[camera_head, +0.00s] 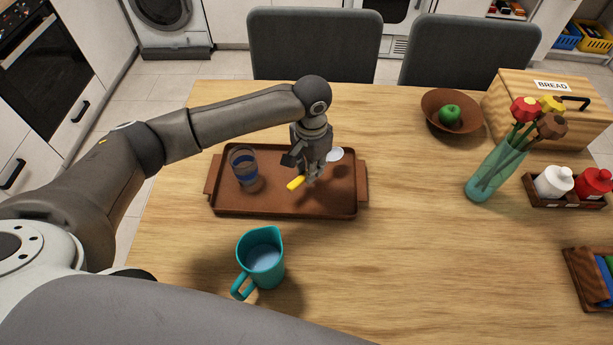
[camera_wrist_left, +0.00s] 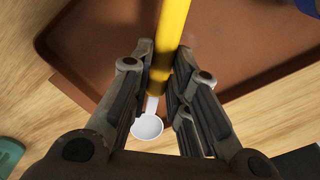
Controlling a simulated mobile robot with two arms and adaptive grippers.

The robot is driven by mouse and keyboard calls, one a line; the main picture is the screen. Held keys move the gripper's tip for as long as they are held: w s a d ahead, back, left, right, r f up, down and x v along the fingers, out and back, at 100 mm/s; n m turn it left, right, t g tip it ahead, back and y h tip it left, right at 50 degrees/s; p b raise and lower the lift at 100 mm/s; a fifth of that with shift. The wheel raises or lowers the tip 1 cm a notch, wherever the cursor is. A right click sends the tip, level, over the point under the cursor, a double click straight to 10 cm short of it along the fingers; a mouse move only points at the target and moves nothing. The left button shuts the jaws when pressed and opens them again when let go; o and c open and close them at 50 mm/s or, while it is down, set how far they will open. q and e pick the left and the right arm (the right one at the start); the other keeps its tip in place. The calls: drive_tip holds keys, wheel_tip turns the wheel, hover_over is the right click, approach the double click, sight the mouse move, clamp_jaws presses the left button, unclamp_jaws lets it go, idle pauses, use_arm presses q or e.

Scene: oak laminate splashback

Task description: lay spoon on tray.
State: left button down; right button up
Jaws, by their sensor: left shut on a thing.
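A spoon with a yellow handle (camera_head: 296,183) and a pale bowl (camera_head: 335,154) is in my left gripper (camera_head: 313,175). In the left wrist view the gripper (camera_wrist_left: 162,85) has its fingers on both sides of the yellow handle (camera_wrist_left: 171,35), and the pale spoon bowl (camera_wrist_left: 147,127) lies toward the wrist. The brown tray (camera_head: 285,208) is on the table under the gripper; it also shows in the left wrist view (camera_wrist_left: 110,45). I cannot tell how far the spoon is above the tray. My right gripper is not in view.
A glass with a blue band (camera_head: 243,166) stands on the tray's left part. A teal jug (camera_head: 261,258) stands in front of the tray. A bowl with a green apple (camera_head: 450,114), a flower vase (camera_head: 493,172) and a bread box (camera_head: 540,112) are at right. The table between tray and vase is clear.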

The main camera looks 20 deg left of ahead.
sight(310, 185)
use_arm(q)
drive_tip(key=shift+f, duration=2.2)
drive_tip(key=shift+f, duration=0.15)
drive_tip(key=c, duration=1.4)
unclamp_jaws()
drive_tip(key=shift+o, duration=0.2)
wheel_tip(310, 185, up, 12)
drive_tip(key=shift+r, duration=0.2)
